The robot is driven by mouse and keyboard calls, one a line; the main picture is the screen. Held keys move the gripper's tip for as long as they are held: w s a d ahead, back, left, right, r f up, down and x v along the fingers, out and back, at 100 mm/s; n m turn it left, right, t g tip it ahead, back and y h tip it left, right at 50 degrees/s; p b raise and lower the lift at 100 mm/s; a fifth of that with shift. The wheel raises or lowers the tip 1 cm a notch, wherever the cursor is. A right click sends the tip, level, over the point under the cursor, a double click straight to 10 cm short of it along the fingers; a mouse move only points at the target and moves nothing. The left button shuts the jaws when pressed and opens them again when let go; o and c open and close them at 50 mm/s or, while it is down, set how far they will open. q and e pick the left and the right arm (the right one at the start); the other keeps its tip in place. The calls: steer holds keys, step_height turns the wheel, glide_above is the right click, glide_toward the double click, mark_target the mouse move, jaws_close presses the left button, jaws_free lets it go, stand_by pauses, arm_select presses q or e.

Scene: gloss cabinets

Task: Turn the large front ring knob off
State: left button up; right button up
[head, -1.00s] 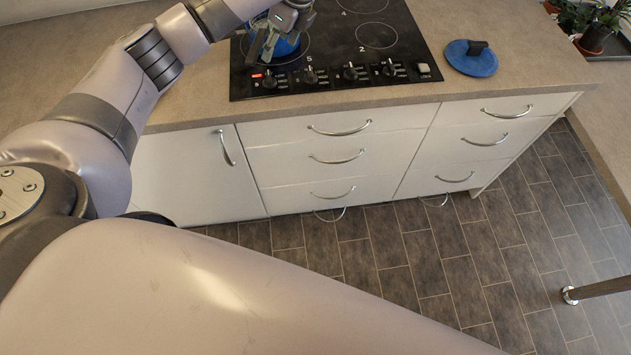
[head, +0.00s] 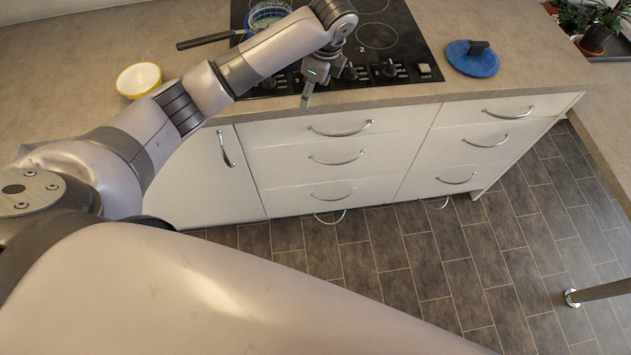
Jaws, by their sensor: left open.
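A left knob (head: 268,83), a middle knob (head: 350,73) and a right knob (head: 389,68) show; another is mostly hidden by my left arm and gripper. I cannot tell for sure from the markings which is the large front ring knob. My left gripper (head: 306,97) is open and empty, pointing down at the hob's front edge between the left and middle knobs. It appears apart from the knobs. My right gripper is not in view.
A pan (head: 266,16) with a blue rim stands at the hob's back left, its black handle (head: 204,41) pointing left. A yellow-white bowl (head: 139,79) sits on the counter at left. A blue lid (head: 471,60) lies right of the hob. White drawers (head: 335,145) are below.

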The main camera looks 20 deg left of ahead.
arm_select(q)
steer(key=s+d+f+n+h+b, duration=0.1)
steer(key=s+d+f+n, duration=0.15)
steer(key=f, duration=0.35)
steer(key=s+d+f+n+h, duration=0.1)
steer(key=s+d+f, duration=0.2)
steer(key=f, duration=0.3)
step_height(320, 180, down, 17)
steer(key=s+a+n+b, duration=0.1)
steer(key=s+n+b, duration=0.2)
steer(key=n, duration=0.1)
steer(key=shift+t+h, duration=0.4)
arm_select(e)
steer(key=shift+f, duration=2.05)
arm_select(q)
steer(key=shift+a, duration=0.1)
steer(key=s+a+f+n, duration=0.2)
steer(key=s+f+n, duration=0.1)
steer(key=s+f, duration=0.65)
steer(key=s+a+f+n, duration=0.2)
steer(key=s+f, duration=0.7)
steer(key=f, duration=0.1)
steer(key=s+f+n, duration=0.1)
steer(key=s+f, duration=0.2)
steer(key=s, duration=0.8)
steer(key=s+f+n+g, duration=0.1)
steer(key=s+f+n, duration=0.1)
steer(key=s, duration=0.9)
steer(key=shift+s+f, duration=0.3)
steer(key=shift+f, duration=0.6)
